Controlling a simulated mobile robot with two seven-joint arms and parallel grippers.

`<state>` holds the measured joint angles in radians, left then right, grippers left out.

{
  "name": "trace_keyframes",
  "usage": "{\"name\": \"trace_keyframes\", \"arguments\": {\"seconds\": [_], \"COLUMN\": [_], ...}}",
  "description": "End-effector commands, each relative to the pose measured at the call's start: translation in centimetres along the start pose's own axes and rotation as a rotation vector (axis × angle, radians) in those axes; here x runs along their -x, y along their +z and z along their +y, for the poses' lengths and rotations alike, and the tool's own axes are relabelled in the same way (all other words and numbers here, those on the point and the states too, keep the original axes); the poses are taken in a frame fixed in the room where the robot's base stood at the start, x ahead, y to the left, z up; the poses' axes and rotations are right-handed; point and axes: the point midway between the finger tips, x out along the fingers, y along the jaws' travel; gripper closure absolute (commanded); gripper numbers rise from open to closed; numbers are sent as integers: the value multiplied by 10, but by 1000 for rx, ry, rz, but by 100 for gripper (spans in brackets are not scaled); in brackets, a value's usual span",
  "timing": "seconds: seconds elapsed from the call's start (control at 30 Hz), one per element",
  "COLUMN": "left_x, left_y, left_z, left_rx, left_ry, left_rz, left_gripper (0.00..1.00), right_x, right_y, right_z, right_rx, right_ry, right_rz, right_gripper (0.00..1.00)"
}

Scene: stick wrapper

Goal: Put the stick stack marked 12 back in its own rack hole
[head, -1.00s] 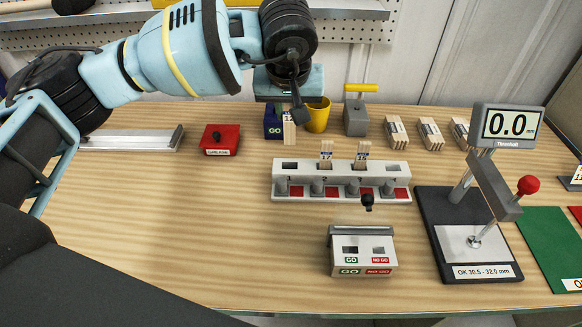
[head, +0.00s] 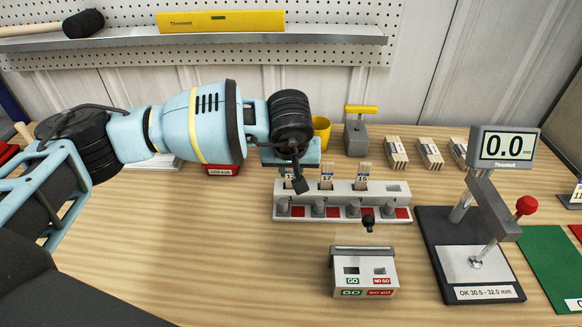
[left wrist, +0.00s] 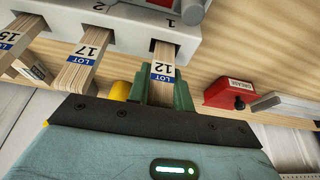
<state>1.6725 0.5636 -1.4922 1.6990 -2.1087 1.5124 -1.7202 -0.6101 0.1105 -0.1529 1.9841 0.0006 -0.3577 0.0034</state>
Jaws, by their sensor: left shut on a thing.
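The wooden stick stack marked 12 (left wrist: 165,58) has a blue-and-white label. My left gripper (left wrist: 161,92) is shut on it, with a green finger on each side. The stack's lower end is at the leftmost rack hole, the one numbered 1, and appears to be inside it; how deep I cannot tell. The grey rack (head: 340,213) stands mid-table in the head view. In that view my left gripper (head: 291,171) is above the rack's left end and partly hides the stack. My right gripper is not in view.
Stacks 17 (head: 326,178) and 15 (head: 362,178) stand in the second and third holes; the fourth is empty. A yellow cup (head: 321,128) is behind the gripper. A GO/NO GO gauge block (head: 364,272) and a measuring press (head: 475,235) stand in front and right.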

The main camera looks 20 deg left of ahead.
Motion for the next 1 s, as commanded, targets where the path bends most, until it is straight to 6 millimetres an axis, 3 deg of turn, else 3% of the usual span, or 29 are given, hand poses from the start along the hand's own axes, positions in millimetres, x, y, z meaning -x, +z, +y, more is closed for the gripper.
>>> {"name": "trace_keyframes", "arguments": {"seconds": [0.37,0.4,0.53,0.83,1.0], "left_x": [-4,-3,-3,-2,12], "left_y": [1,1,1,0,-1], "left_z": [0,0,0,0,0], "left_rx": [0,0,0,0,0], "left_ry": [1,1,1,1,3], "left_rz": [0,0,1,1,4], "left_gripper": [100,75,58,57,57], "right_x": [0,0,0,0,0], "right_y": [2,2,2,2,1], "right_z": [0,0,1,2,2], "right_rx": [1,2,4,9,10], "right_ry": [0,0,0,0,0], "right_rz": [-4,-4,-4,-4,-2], "right_gripper": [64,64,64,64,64]}}
